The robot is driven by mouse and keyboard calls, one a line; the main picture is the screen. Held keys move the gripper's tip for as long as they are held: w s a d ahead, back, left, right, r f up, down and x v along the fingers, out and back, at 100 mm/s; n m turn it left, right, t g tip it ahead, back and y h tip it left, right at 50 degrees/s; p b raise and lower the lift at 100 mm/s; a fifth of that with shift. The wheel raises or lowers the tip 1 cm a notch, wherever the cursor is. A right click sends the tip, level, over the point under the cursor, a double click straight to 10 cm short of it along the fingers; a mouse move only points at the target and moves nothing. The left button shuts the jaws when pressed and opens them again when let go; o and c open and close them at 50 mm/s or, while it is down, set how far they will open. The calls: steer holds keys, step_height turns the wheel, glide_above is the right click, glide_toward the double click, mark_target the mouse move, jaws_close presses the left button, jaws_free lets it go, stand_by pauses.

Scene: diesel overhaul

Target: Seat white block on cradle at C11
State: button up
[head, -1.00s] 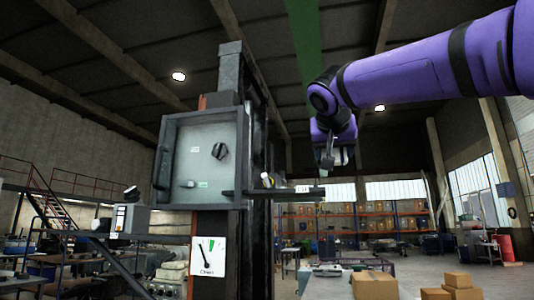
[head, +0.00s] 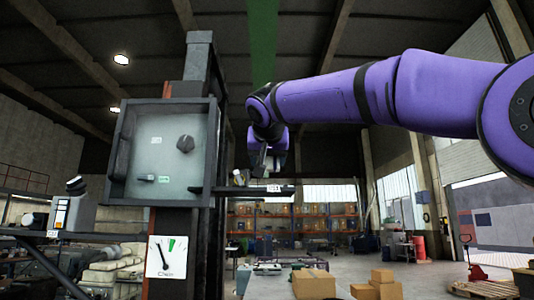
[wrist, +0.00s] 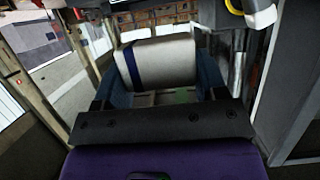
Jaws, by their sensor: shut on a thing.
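My gripper (head: 264,162) hangs down at the end of my purple arm, just above a dark shelf arm (head: 225,190) in the head view. In the wrist view my gripper (wrist: 160,82) is shut on a white block (wrist: 170,62) with a dark blue stripe, held between two blue-grey fingers. In the head view the block is too small and dark to make out. The shelf arm carries a small white label (head: 274,188), which may read C11. No separate cradle shape is clear, and I cannot tell whether the block touches anything.
A small white and yellow item (head: 239,178) stands on the shelf arm left of my gripper; a similar one (wrist: 256,12) shows at the wrist view's top right. A grey panel box (head: 165,150) with a dark knob and a white gauge (head: 167,256) are on the post at left.

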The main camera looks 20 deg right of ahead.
steer(key=x, duration=0.5)
steer(key=shift+w+d+r, duration=0.15)
steer(key=shift+w+r, duration=0.05)
steer(key=shift+r, duration=0.1)
steer(key=shift+x, duration=1.45)
steer(key=shift+s, duration=0.2)
steer(key=shift+f, duration=0.9)
steer(key=o, duration=0.9)
steer(key=shift+o, duration=0.2)
